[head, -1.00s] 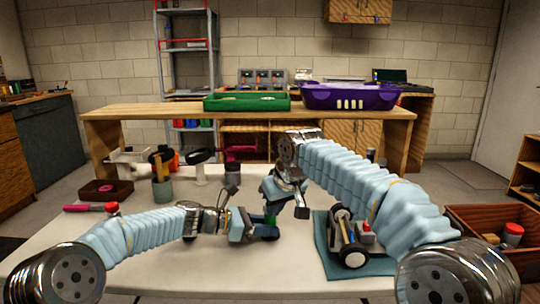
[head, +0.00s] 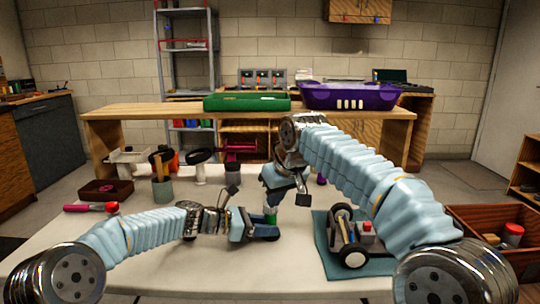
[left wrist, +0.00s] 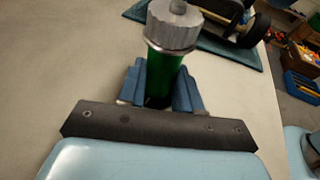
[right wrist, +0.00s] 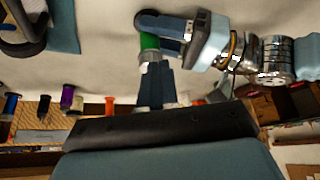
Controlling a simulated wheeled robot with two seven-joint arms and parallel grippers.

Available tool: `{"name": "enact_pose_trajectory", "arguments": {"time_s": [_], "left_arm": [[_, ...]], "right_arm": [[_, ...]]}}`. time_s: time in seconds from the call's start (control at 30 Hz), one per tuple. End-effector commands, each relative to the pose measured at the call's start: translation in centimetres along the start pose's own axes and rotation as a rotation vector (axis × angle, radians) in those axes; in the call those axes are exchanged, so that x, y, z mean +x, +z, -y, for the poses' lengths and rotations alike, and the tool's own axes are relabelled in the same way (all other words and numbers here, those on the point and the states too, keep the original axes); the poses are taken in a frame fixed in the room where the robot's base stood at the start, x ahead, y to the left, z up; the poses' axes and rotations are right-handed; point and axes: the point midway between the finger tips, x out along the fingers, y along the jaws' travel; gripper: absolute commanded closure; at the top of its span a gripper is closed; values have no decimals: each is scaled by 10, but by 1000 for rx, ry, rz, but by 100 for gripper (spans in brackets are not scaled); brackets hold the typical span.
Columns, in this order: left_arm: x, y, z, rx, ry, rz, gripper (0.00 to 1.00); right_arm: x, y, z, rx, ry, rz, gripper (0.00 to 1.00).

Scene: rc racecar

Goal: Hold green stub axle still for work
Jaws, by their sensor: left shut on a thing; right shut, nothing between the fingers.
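The green stub axle (head: 270,211) stands roughly upright above the white table near the middle of the head view. In the left wrist view the green stub axle (left wrist: 164,78) sits between the blue fingers of my left gripper (left wrist: 162,90), with a ridged silver piece (left wrist: 173,27) on its top. My left gripper (head: 264,232) is shut on it low over the table. My right gripper (head: 271,203) is directly above, pointing down, shut and empty. In the right wrist view, its fingertips (right wrist: 154,68) are close to the axle's silver end; contact cannot be told.
A racecar chassis (head: 347,236) lies on a teal mat (head: 368,265) right of my grippers. Cups, tools and a brown tray (head: 106,193) stand at the left. A wooden bin (head: 487,222) is at the right. The table's front middle is clear.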

Motion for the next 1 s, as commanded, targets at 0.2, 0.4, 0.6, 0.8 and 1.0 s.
{"name": "enact_pose_trajectory", "arguments": {"time_s": [0.2,0.4,0.6,0.8,1.0], "left_arm": [[0,0,0,0,1,0,93],[0,0,0,0,1,0,93],[0,0,0,0,1,0,93],[0,0,0,0,1,0,93],[0,0,0,0,1,0,93]], "right_arm": [[-21,-12,0,-1,0,-1,100],[-24,-13,0,-1,0,1,100],[-25,-15,-4,1,1,0,100],[-30,-20,-21,0,2,2,100],[-17,-12,-21,-2,2,5,100]]}}
